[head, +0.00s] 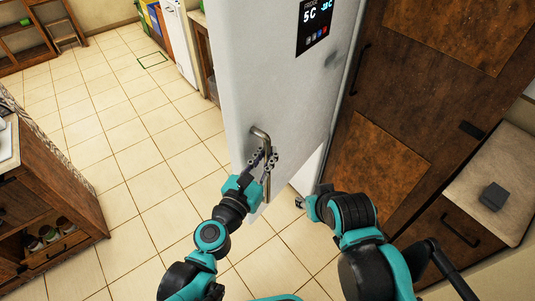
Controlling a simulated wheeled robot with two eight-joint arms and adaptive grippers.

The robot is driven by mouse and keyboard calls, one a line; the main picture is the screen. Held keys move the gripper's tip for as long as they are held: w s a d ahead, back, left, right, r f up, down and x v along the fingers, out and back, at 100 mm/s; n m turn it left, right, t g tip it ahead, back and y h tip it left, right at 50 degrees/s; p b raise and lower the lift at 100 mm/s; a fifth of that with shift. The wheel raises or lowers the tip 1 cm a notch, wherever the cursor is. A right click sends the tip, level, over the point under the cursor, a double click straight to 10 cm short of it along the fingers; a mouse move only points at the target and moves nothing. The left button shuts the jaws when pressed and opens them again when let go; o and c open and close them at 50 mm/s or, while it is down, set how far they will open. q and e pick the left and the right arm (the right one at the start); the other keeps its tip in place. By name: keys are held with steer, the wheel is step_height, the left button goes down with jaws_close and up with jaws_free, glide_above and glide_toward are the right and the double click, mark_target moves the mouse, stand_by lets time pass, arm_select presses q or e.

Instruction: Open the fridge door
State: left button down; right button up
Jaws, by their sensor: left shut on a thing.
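The fridge door (290,100) is a large pale grey-white panel in the middle of the head view, with a dark display near its top. Its bent metal handle (261,133) stands out near the lower left edge. My left gripper (264,160) is shut on the handle. A white surface (309,174) shows past the door's lower right edge; I cannot tell clearly how far the door stands open. My right arm is bent to the right of the door's lower end. Its gripper (300,203) is mostly hidden, and its jaws cannot be made out.
A tall brown wooden cabinet (425,100) stands close on the right, with a counter (490,170) holding a small dark box (493,196). A wooden unit (60,200) stands at the left. The tiled floor (130,130) between is clear. Coloured bins (150,20) stand at the back.

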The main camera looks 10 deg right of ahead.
arm_select(q)
steer(key=shift+s+d, duration=0.15)
steer(key=shift+s, duration=0.15)
arm_select(e)
steer(key=shift+s+d, duration=0.15)
steer(key=shift+d, duration=0.05)
arm_select(q)
steer(key=c, duration=1.7)
jaws_free()
steer(key=shift+c, duration=0.2)
steer(key=shift+o, duration=1.3)
steer(key=shift+s+a, duration=0.15)
steer(key=shift+a, duration=0.05)
arm_select(e)
steer(key=shift+s+a+r, duration=0.1)
steer(key=shift+s+a, duration=0.05)
steer(key=shift+a, duration=0.05)
arm_select(q)
steer(key=shift+d, duration=0.15)
steer(key=shift+r, duration=0.1)
arm_select(e)
steer(key=shift+d, duration=0.1)
